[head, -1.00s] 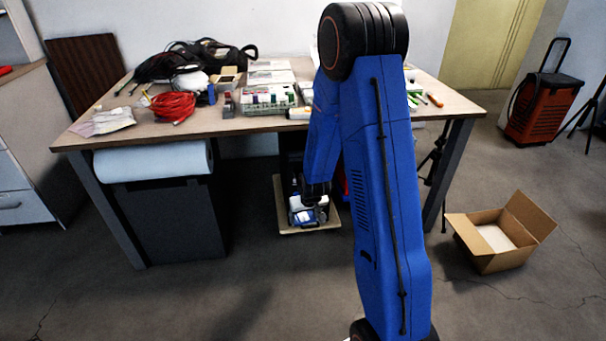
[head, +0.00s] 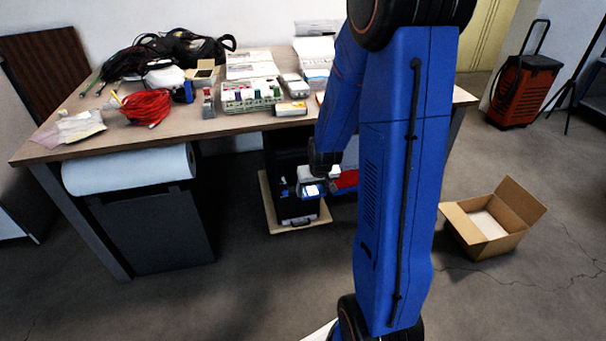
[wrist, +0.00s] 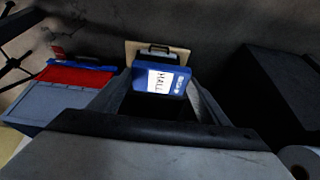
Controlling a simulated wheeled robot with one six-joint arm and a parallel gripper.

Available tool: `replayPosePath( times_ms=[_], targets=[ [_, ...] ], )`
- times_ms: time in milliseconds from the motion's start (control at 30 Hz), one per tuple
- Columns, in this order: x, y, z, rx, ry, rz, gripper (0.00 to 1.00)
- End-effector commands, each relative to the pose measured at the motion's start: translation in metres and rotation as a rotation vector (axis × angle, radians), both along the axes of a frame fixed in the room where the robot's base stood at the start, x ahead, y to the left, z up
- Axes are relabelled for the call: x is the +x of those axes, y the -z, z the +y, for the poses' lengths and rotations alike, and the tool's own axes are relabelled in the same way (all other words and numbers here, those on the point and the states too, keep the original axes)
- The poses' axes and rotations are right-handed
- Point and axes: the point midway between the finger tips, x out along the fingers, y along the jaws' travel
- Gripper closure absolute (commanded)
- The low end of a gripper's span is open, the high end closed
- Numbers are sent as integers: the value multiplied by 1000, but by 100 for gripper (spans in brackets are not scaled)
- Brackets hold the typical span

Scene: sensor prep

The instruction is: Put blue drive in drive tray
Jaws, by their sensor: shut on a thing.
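The blue drive (wrist: 160,81) has a white label reading "HALL" and sits between the fingertips of my gripper (wrist: 155,95) in the wrist view. My gripper is shut on it. In the head view, my gripper (head: 311,182) hangs in front of the table, below the tabletop, with a small blue and white patch at its end. A white tray-like holder (head: 236,108) with several coloured upright pieces stands on the table's front part. I cannot tell for sure that it is the drive tray.
An open carton (head: 478,240) lies right on clear floor.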

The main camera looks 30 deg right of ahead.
Motion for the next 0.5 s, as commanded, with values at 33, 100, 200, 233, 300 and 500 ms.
replayPosePath(
  times_ms=[33, 100, 200, 233, 300, 500],
  targets=[
    [11, 1, -3, 0, 0, 1, 55],
    [26, 0, -7, 0, -1, 0, 55],
    [47, 1, -13, 0, -1, 0, 55],
    [53, 1, -15, 0, 0, 1, 55],
    [68, 1, -19, 0, 0, 0, 55],
    [106, 1, -30, 0, -1, 0, 55]
  ],
)
